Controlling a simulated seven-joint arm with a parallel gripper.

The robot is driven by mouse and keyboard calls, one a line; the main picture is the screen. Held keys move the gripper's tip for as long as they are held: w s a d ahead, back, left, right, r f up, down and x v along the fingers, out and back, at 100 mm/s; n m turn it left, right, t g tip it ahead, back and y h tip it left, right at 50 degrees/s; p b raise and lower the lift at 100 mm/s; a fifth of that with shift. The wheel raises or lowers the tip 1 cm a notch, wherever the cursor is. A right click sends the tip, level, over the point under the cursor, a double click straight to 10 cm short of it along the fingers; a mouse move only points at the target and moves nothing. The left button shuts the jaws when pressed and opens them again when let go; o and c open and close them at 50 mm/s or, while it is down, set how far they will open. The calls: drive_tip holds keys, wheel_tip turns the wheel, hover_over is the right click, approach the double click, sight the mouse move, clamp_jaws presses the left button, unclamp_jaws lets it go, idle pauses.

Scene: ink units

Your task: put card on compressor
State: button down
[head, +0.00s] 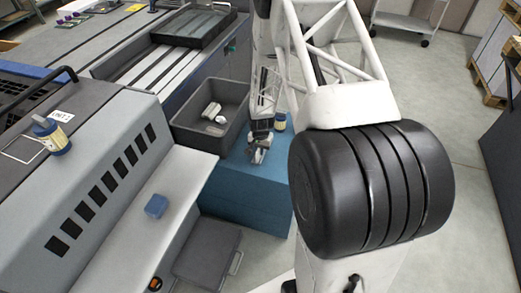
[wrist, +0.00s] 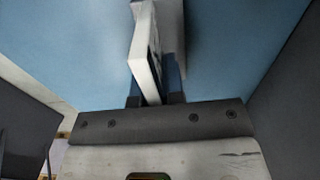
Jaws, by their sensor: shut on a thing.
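My gripper (head: 259,146) is low over the top of a blue block (head: 245,190) in the head view. In the wrist view, my gripper (wrist: 156,98) is shut on a thin white piece with dark print on its side, which looks like the card (wrist: 147,52). The card stands on edge between the fingers, over the blue surface. Another pale shape (wrist: 171,22) shows just behind it; I cannot tell what it is. I cannot tell whether the card touches the blue top. No thing is clearly recognisable as the compressor.
A grey bin (head: 181,133) with white items stands left of my gripper. A small jar (head: 280,122) is close on the right.

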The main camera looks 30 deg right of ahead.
drive_tip(key=shift+f, duration=0.1)
drive_tip(key=c, duration=1.2)
unclamp_jaws()
wheel_tip(320, 180, up, 12)
drive_tip(key=shift+r, duration=0.25)
